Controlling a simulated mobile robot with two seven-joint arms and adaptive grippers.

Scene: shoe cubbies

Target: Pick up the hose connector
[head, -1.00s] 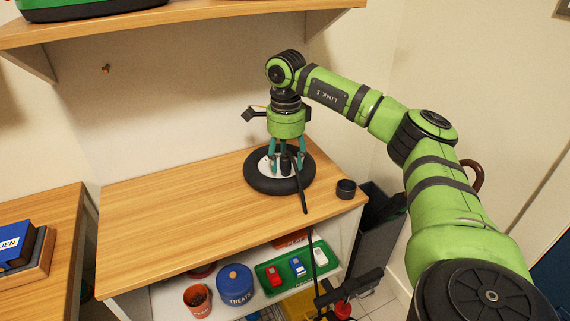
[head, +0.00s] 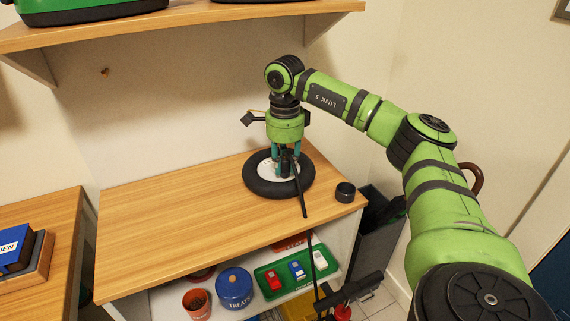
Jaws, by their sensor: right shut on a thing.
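The hose connector (head: 291,163) is a dark, narrow piece over the white hub of a black wheel (head: 300,187) lying flat on the wooden bench top. A black hose (head: 302,202) runs from it over the front edge. My right gripper (head: 285,170) points straight down over the hub, with its teal fingers shut on the connector. The fingertips and part of the connector are hidden by each other. I cannot tell whether the connector touches the hub. My left gripper is not in view.
A small black cup (head: 345,192) stands right of the wheel. A shelf (head: 200,27) juts out above. Below the bench top are a blue treats tin (head: 234,288), an orange pot (head: 197,303) and a green tray (head: 270,293) with toy cars. The bench's left half is clear.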

